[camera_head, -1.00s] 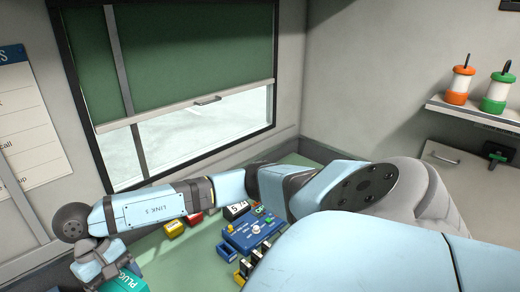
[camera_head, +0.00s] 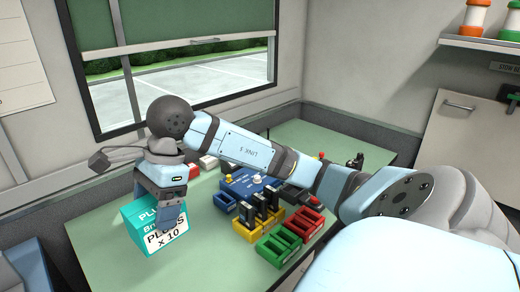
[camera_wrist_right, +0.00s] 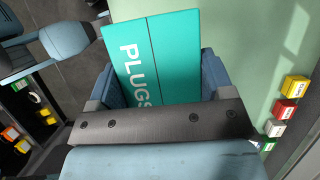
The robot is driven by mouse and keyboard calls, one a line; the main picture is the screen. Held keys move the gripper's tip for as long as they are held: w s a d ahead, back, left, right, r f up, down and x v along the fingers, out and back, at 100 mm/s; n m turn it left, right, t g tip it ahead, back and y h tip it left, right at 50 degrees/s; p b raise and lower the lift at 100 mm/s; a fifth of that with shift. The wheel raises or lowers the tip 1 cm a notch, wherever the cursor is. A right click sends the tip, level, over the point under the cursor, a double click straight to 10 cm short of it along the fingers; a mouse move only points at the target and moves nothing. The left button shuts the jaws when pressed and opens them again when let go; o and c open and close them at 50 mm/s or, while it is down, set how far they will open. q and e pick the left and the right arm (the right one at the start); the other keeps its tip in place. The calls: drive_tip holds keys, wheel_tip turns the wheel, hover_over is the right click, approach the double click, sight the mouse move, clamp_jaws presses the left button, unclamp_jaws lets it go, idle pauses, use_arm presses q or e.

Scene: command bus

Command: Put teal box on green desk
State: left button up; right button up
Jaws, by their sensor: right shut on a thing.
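The teal box (camera_head: 140,232), marked "PLUGS x 10" on a white label, is at the left end of the green desk (camera_head: 100,265) in the head view. My right gripper (camera_head: 157,205) is above the box with its fingers down on either side, shut on it. The right wrist view shows the teal top of the box (camera_wrist_right: 155,60) between the two blue fingers (camera_wrist_right: 157,85). I cannot tell whether the underside of the box touches the desk. My left gripper is not in view.
The desk's front left is bare. The window wall stands behind.

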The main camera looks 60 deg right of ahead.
drive_tip(key=shift+s+d+m, duration=0.1)
drive_tip(key=shift+m, duration=0.2)
wheel_tip(320, 180, down, 20)
drive_tip(key=b, duration=0.3)
drive_tip(key=shift+r, duration=0.15)
drive_tip(key=shift+f, duration=0.2)
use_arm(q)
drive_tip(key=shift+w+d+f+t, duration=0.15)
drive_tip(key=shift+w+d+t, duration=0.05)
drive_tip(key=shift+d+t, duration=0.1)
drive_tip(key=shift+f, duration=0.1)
use_arm(e)
drive_tip(key=shift+f, duration=0.2)
drive_tip(key=o, duration=1)
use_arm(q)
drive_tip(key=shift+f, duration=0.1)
use_arm(e)
drive_tip(key=shift+r, duration=0.1)
drive_tip(key=shift+r, duration=0.1)
